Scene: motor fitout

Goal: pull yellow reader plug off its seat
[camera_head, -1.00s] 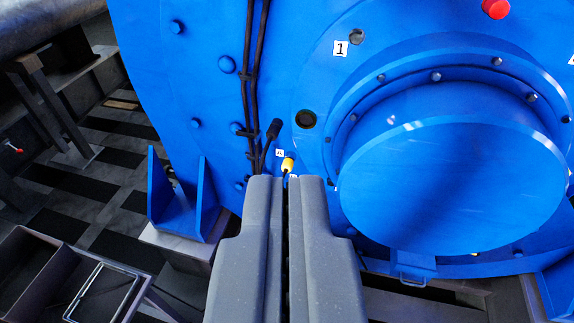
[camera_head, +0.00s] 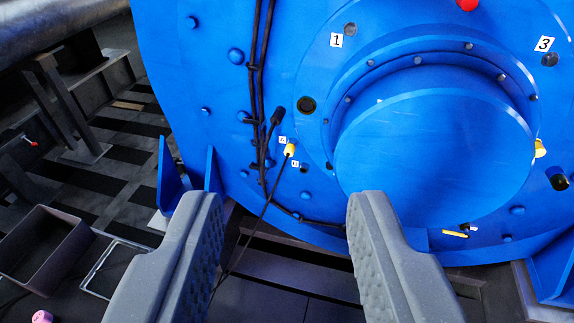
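The yellow reader plug (camera_head: 290,149) sits on the blue motor face, left of the big round end cover, beside small white labels. A thin black cable runs from it down and to the left, passing between my fingers in the picture. My gripper (camera_head: 285,205) is wide open and empty, with its two grey fingers below the plug in the picture and apart from it. A black connector (camera_head: 278,116) on a cable shows just above and left of the plug.
The round blue cover (camera_head: 435,160) bulges out right of the plug. Dark cables (camera_head: 254,90) run down the motor face. An open dark box (camera_head: 45,250) and a wire frame (camera_head: 112,268) lie at lower left. A red knob (camera_head: 467,5) is at the top.

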